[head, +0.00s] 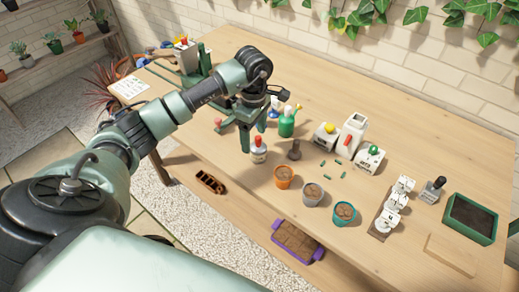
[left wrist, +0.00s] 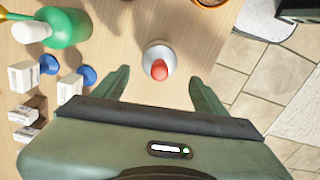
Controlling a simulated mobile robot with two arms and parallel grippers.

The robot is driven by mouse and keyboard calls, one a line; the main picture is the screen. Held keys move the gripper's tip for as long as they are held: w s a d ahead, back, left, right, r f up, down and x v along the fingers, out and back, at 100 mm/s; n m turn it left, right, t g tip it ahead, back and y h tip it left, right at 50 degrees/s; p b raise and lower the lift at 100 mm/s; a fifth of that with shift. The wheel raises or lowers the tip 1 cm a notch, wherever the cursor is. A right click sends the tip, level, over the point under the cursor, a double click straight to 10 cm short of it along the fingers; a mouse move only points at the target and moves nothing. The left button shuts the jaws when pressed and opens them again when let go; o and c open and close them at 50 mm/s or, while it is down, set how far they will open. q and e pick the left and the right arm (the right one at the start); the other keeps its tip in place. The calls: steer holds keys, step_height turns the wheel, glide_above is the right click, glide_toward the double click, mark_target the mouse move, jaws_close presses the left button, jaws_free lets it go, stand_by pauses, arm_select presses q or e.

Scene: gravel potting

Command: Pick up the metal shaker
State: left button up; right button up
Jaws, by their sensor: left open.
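A small pale grey-white bottle with a red tip (head: 259,152) stands upright on the wooden table. I cannot tell whether it is the metal shaker. In the left wrist view the bottle (left wrist: 158,58) shows from above, centred just ahead of the gap between the fingers. My left gripper (head: 254,134) is open and empty, reaching down beside the bottle, with no clear contact. Its two green fingers also show in the left wrist view (left wrist: 159,78). My right gripper is not in view.
A green spray bottle (head: 287,125) stands behind. Orange (head: 284,178), grey (head: 312,194) and teal (head: 344,214) pots of soil stand along the front edge. White containers (head: 352,135) stand further right. A purple-handled tray (head: 297,243) lies below the table edge.

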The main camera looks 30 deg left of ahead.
arm_select(q)
steer(key=f, duration=0.2)
steer(key=d+f+p, duration=0.1)
steer(key=f, duration=0.1)
steer(key=shift+w+d+f+p, duration=0.15)
steer(key=shift+d+f+p, duration=0.05)
steer(key=shift+f+p, duration=0.1)
steer(key=shift+f, duration=0.3)
steer(key=c, duration=1.6)
steer(key=shift+o, duration=0.2)
steer(key=shift+r, duration=0.1)
step_height(320, 180, up, 13)
steer(key=b, duration=0.2)
steer(key=shift+w+a+r+b, duration=0.1)
steer(key=shift+w+r+b, duration=0.1)
steer(key=shift+b, duration=0.1)
step_height(320, 180, up, 5)
glide_above(258, 147)
steer(key=w, duration=0.1)
steer(key=shift+a+r+p, duration=0.2)
steer(key=shift+r+p, duration=0.1)
steer(key=shift+r, duration=0.45)
